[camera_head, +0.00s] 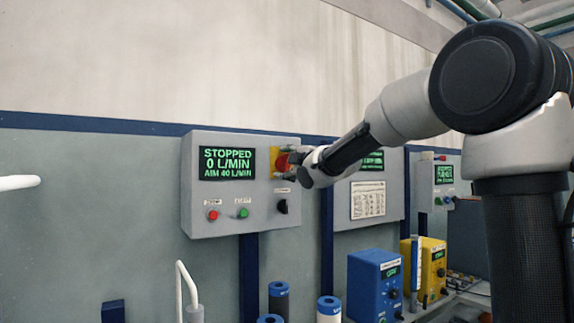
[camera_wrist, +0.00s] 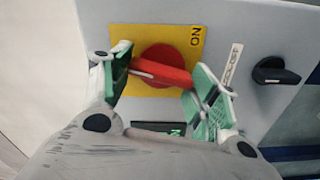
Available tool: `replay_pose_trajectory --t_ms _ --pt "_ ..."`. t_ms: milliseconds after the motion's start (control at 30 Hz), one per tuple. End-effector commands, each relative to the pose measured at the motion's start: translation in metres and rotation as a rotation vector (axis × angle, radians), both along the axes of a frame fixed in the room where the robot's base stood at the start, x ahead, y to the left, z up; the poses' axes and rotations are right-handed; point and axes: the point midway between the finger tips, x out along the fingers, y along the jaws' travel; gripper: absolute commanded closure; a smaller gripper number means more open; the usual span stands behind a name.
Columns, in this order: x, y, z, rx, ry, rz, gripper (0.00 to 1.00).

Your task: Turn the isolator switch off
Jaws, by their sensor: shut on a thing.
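The isolator switch is a red rotary handle (camera_wrist: 160,70) on a yellow plate (camera_wrist: 118,38) with "ON" printed near one edge. In the wrist view the handle's bar lies nearly crosswise, tilted slightly down to the right. My gripper (camera_wrist: 163,74) has its green-padded fingers at both ends of the bar and is shut on it. In the head view the red switch (camera_head: 282,161) sits at the right side of a grey control box (camera_head: 240,222), partly hidden behind my gripper (camera_head: 291,167). The box's screen (camera_head: 227,164) reads "STOPPED 0 L/MIN AIM 40 L/MIN".
Below the switch is a black selector knob (camera_head: 281,206), also in the wrist view (camera_wrist: 275,71). A red button (camera_head: 213,215) and a green button (camera_head: 243,212) sit lower left. Another grey box (camera_head: 340,205) stands close right. Blue (camera_head: 365,285) and yellow (camera_head: 432,268) units stand below.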

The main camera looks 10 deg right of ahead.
Motion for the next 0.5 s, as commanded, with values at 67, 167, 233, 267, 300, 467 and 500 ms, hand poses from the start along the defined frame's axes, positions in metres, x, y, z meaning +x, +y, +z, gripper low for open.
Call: replay_pose_trajectory --t_ms 67,167,233,267,300,467,500 --pt "0.0000 0.0001 -0.0014 -0.054 -0.015 0.000 0.63" --pt "-0.0001 0.0002 -0.0018 -0.116 -0.035 0.000 0.63" --pt "0.0000 0.0002 -0.0020 -0.154 -0.047 0.000 0.63" --pt "0.0000 0.0002 -0.0021 -0.167 -0.051 0.000 0.63" --pt "0.0000 0.0002 -0.0022 -0.185 -0.057 0.000 0.63" --pt "0.0000 0.0002 -0.0026 -0.234 -0.073 0.000 0.63" --pt "0.0000 0.0002 -0.0027 -0.243 -0.075 0.000 0.63"
